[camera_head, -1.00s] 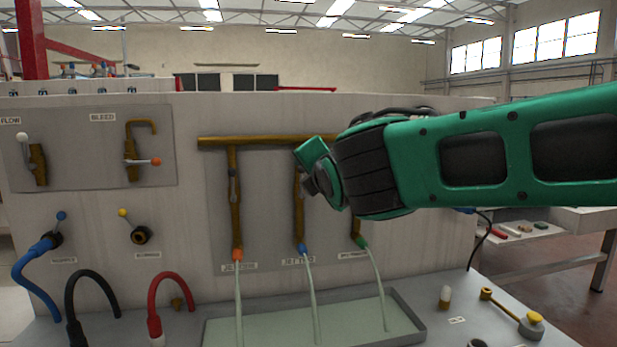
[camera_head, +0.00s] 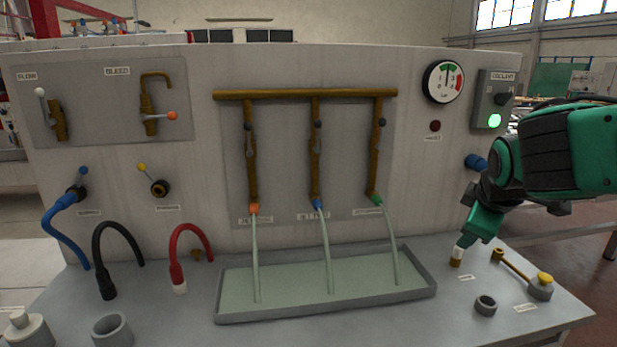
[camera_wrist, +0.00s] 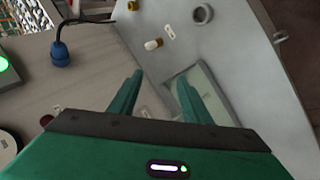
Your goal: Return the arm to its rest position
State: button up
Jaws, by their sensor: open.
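My arm is green and black and reaches in from the right side of the head view. My gripper (camera_head: 468,241) points down there, over the right part of the bench, close to a small white and brass fitting. In the wrist view its two green fingers (camera_wrist: 160,98) are spread apart with nothing between them. The white and brass fitting (camera_wrist: 153,44) lies beyond the fingers in that view, clear of them.
A shallow tray (camera_head: 330,315) with several water streams stands at the panel's foot. A gauge (camera_head: 443,82) and coolant box (camera_head: 494,100) are on the panel. A blue connector (camera_head: 476,162) sits beside my arm. A grey ring (camera_head: 485,305) and yellow-capped part (camera_head: 541,286) lie at right.

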jog(key=s+d+f+m+g+y, duration=0.1)
jog(key=s+d+f+m+g, duration=0.1)
jog(key=s+m, duration=0.3)
jog(key=s+d+f+m+g+y, duration=0.1)
jog(key=s+f+m, duration=0.4)
jog(key=s, duration=0.8)
jog(key=s+d+f+m+g+y, duration=0.1)
jog(key=s+d+f+m+g, duration=0.3)
jog(key=s, duration=0.5)
jog(key=shift+f+m+g, duration=0.2)
jog(key=shift+m+g, duration=0.1)
jog(key=shift+m, duration=0.9)
